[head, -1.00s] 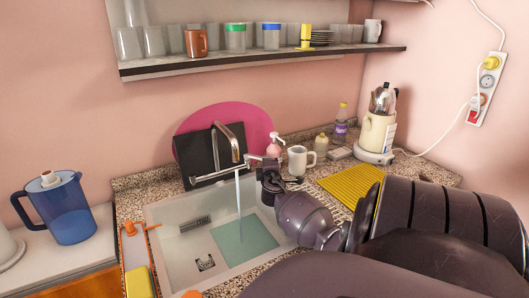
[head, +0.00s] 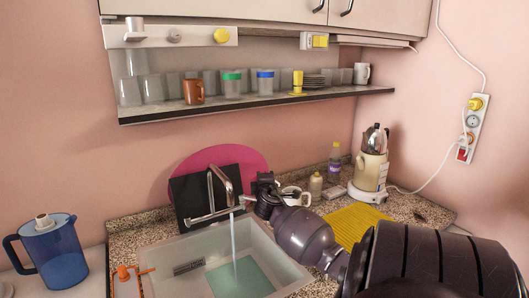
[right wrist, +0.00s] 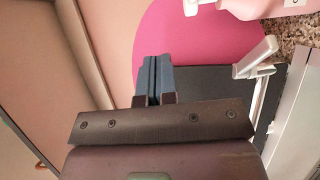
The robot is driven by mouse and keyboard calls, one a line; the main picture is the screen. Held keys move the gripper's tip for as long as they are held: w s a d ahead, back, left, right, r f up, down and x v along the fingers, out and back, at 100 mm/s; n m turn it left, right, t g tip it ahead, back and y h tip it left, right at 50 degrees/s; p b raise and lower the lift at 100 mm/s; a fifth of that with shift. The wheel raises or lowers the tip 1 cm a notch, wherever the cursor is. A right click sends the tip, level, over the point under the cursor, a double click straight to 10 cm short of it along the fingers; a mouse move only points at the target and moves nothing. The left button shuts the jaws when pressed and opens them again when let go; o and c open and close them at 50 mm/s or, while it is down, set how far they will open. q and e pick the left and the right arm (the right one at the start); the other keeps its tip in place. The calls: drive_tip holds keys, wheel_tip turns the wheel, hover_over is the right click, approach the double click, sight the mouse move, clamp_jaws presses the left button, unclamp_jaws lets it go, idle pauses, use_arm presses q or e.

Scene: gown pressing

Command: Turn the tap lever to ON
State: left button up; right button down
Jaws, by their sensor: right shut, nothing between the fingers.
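The metal tap (head: 211,192) stands at the back of the sink, with an arched spout and a bar running to the right. A stream of water (head: 234,240) falls into the sink (head: 147,253). A pale lever-like piece shows in the right wrist view (right wrist: 256,60); I cannot tell its setting. My right gripper (head: 262,180) is above and just right of the tap bar's right end. Its blue-grey fingers (right wrist: 153,80) are shut and empty, apart from the pale piece in the wrist view. My left gripper is out of view.
A white mug (head: 297,195) stands behind my right arm, partly hidden. A dark board (head: 190,205) and pink disc (head: 255,163) stand behind the tap. A yellow mat (head: 355,225) lies right. A shelf (head: 300,97) with cups hangs above; a blue jug (head: 55,265) is left.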

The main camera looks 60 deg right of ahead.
wheel_tip(320, 180, up, 9)
drive_tip(key=shift+p, duration=0.4)
idle(0.8)
